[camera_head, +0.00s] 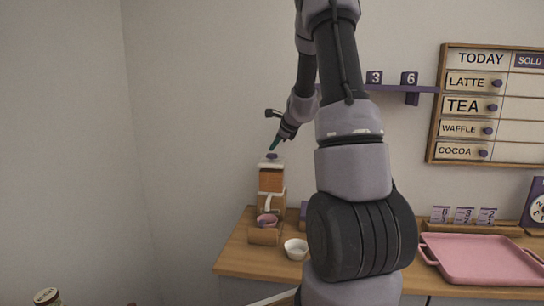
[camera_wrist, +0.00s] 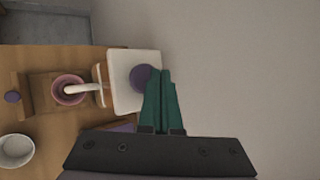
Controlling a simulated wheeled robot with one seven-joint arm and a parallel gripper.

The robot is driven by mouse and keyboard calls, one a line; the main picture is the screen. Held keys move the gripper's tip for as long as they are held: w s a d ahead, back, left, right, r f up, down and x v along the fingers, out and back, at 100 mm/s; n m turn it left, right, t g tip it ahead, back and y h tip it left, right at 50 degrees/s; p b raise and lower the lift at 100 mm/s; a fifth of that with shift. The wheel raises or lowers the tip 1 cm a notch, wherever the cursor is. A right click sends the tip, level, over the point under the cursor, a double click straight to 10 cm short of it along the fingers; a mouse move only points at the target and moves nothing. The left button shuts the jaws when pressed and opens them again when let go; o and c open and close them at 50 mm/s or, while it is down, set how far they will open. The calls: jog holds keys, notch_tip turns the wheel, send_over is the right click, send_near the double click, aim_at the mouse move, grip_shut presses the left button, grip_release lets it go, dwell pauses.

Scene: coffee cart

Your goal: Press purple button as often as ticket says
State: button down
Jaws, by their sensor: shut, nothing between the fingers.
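The purple button (camera_head: 271,156) sits on top of a dispenser (camera_head: 271,180) with an orange-brown container. In the wrist view the button (camera_wrist: 140,77) shows as a purple disc on the white top (camera_wrist: 122,98). My gripper (camera_head: 272,150) points down just above the button, its green fingers closed and empty. In the wrist view the fingertips (camera_wrist: 160,73) overlap the button's right edge; I cannot tell whether they touch it. Several small purple-and-white cards (camera_head: 464,215) stand in a wooden holder at the right, with digits that look like 3 and 2; I cannot tell which is the ticket.
A pink cup (camera_wrist: 69,90) stands under the dispenser's spout. A white bowl (camera_head: 296,249) is on the wooden counter beside it. A pink tray (camera_head: 480,258) lies at the right. A menu board (camera_head: 490,104) and purple shelf (camera_head: 425,89) are on the wall.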

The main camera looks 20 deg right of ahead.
aim_at(274, 155)
jog(key=shift+r, duration=0.1)
jog(key=shift+r, duration=2.4)
dwell(0.8)
notch_tip(274, 155, up, 4)
jog(key=shift+f, duration=0.1)
dwell(0.4)
jog(key=shift+f, duration=4.4)
jog(key=shift+f, duration=0.15)
jog(key=shift+f, duration=0.25)
